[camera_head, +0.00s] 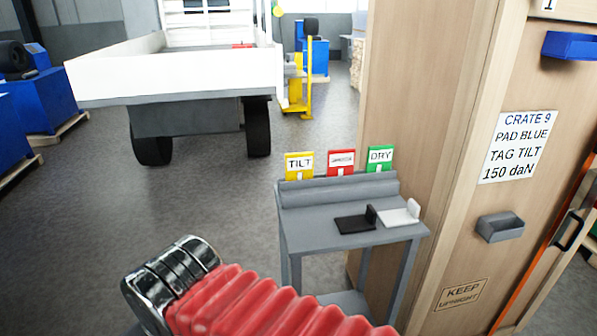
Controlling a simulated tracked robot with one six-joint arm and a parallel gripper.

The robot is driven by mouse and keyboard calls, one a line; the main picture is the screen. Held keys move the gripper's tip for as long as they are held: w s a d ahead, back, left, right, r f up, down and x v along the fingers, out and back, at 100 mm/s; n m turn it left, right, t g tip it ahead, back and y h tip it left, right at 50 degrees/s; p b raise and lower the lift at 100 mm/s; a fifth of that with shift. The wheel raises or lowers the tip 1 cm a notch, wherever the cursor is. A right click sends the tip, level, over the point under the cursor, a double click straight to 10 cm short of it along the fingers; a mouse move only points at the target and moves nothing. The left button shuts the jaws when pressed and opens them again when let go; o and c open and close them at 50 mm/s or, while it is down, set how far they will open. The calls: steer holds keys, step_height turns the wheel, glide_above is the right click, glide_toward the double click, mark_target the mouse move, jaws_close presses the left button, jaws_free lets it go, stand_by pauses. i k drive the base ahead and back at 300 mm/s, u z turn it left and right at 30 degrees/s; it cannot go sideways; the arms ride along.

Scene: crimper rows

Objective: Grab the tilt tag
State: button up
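The tilt tag (299,164) is a yellow card with a white panel reading TILT. It stands upright at the left end of a row of three tags along the raised back ledge of a small grey stand (310,222). A red tag (341,161) with text too small to read is beside it. A green tag (380,158) reading DRY is at the right end. My arm, with a red bellows and a dark metal joint, shows at the bottom, in front of the stand and apart from the tags. My gripper cannot be seen.
A tall wooden crate (465,200) with a label (517,147) reading CRATE 9, TAG TILT rises close on the right. A white truck (170,75) is behind; open floor lies left of the stand.

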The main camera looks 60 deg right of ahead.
mark_target(298, 165)
steer(key=i, duration=2.6)
steer(key=z, duration=3.15)
